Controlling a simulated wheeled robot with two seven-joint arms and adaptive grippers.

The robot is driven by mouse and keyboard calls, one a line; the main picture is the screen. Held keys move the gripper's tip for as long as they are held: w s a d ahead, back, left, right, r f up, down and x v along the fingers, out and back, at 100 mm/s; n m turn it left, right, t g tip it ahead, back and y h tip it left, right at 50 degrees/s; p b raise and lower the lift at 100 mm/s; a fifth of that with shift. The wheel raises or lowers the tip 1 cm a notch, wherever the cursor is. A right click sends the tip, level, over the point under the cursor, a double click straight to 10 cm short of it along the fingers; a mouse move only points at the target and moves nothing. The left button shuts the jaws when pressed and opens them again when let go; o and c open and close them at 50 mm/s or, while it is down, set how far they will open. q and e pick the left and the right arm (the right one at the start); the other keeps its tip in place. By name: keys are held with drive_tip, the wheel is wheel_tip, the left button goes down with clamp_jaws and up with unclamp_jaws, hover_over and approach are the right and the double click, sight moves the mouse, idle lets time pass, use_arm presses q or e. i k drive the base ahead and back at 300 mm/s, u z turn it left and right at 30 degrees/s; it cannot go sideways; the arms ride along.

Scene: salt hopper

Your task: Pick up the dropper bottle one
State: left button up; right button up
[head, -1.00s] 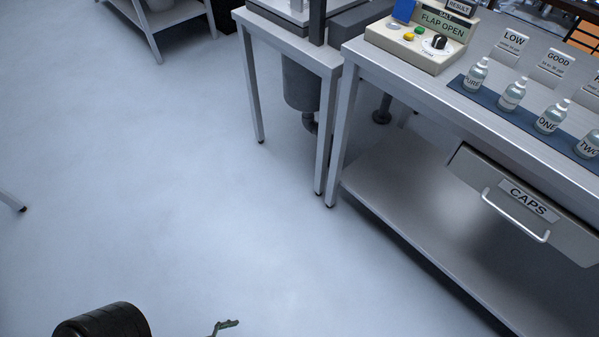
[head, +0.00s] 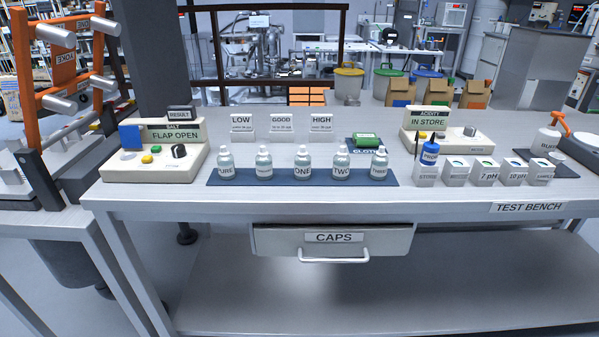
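The dropper bottle one (head: 303,164) is a small clear bottle with a pale cap, labelled "ONE". It stands upright in the middle of a row of similar bottles on a dark blue mat (head: 222,179) on the test bench (head: 450,196). A bottle with a partly readable label ending in "URE" (head: 226,164) and another bottle (head: 264,163) stand to its left. The bottle "TWO" (head: 341,164) and one labelled "THREE" (head: 378,164) stand to its right. Neither of my grippers shows in the head view now.
Cards LOW, GOOD and HIGH (head: 321,127) stand behind the bottles. The salt meter (head: 150,160) is at the left, the acidity meter (head: 450,135) and labelled pots (head: 487,173) at the right. The CAPS drawer (head: 270,240) hangs below the front edge, with a bar handle.

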sight(302, 161)
drive_tip(key=z, duration=0.05)
drive_tip(key=i, duration=1)
drive_tip(key=u, duration=0.55)
